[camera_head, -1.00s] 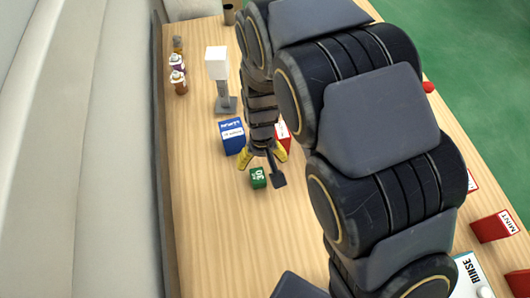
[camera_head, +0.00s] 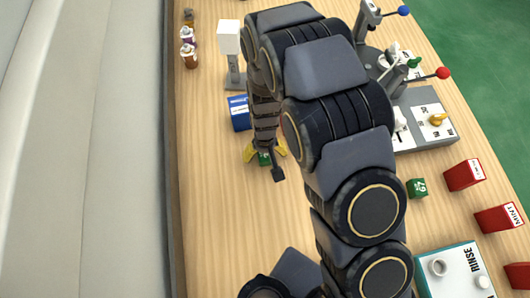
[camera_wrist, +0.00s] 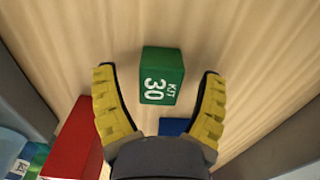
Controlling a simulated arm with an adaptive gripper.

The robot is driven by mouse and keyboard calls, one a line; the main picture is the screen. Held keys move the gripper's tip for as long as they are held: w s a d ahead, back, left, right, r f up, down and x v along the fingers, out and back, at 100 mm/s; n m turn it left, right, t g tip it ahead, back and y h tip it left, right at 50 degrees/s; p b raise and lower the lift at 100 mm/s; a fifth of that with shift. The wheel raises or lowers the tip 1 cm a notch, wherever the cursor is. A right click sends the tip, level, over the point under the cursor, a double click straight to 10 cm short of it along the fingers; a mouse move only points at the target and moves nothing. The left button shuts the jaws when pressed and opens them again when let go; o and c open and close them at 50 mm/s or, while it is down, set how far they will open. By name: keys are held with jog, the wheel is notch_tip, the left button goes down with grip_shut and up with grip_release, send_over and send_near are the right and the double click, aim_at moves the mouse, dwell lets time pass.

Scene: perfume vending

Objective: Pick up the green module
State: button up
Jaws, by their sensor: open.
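A green block (camera_wrist: 161,76) marked "30 KIT" sits on the wooden table. In the wrist view it is between the two yellow fingers of my gripper (camera_wrist: 158,82), with a gap on each side. In the head view the fingers of my gripper (camera_head: 265,153) straddle the green block (camera_head: 264,158), which is partly hidden. My gripper is open and points down at the table. A second green block (camera_head: 417,188) with a white number stands at the right, beyond my arm.
A blue box (camera_head: 238,112) stands just behind my gripper. A red box (camera_wrist: 74,143) is close at the left in the wrist view. A white-topped stand (camera_head: 231,60) and several small bottles are farther back. The table left of my gripper is clear.

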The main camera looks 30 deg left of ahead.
jog(key=c, duration=1.2)
